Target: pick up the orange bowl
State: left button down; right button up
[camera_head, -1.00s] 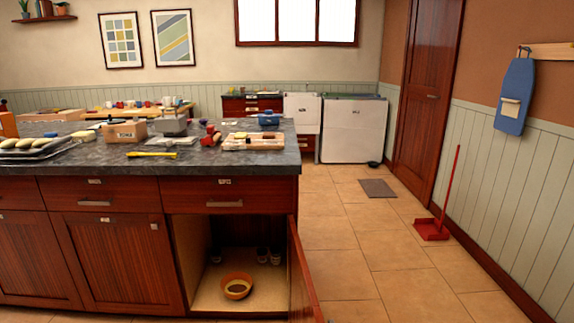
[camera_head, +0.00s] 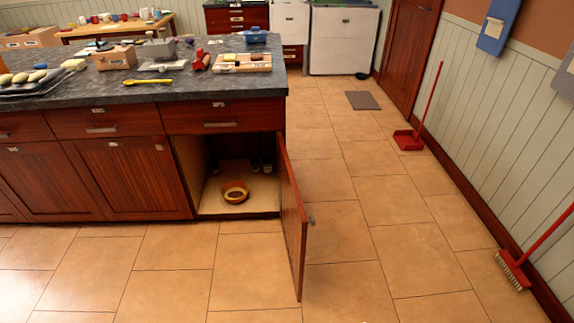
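The orange bowl (camera_head: 235,192) sits upright on the floor of the open lower cabinet (camera_head: 210,205), near its front edge. Its inside looks darker than its rim. The cabinet door (camera_head: 294,220) is swung open toward me on the right side of the opening. Neither of my grippers shows in the head view.
The dark stone counter (camera_head: 150,100) above holds a yellow utensil (camera_head: 148,81), trays and boxes. The tiled floor in front of the cabinet and right of the open door is clear. A red dustpan (camera_head: 408,139) and a red broom (camera_head: 512,270) stand along the right wall.

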aim_at(236, 191)
jog(key=i+l+u, duration=0.15)
jog(key=l, duration=0.2)
jog(key=i+l+u, duration=0.35)
jog(key=l, duration=0.4)
jog(key=i+l+u, duration=0.2)
jog(key=l, duration=0.2)
jog(key=i+l+u, duration=0.15)
jog(key=l, duration=0.3)
jog(key=l+u, duration=0.2)
jog(key=l, duration=0.2)
jog(key=l+u, duration=1.85)
jog(key=l, duration=0.5)
jog(key=i+l, duration=0.1)
jog(key=l, duration=0.45)
jog(key=z, duration=0.05)
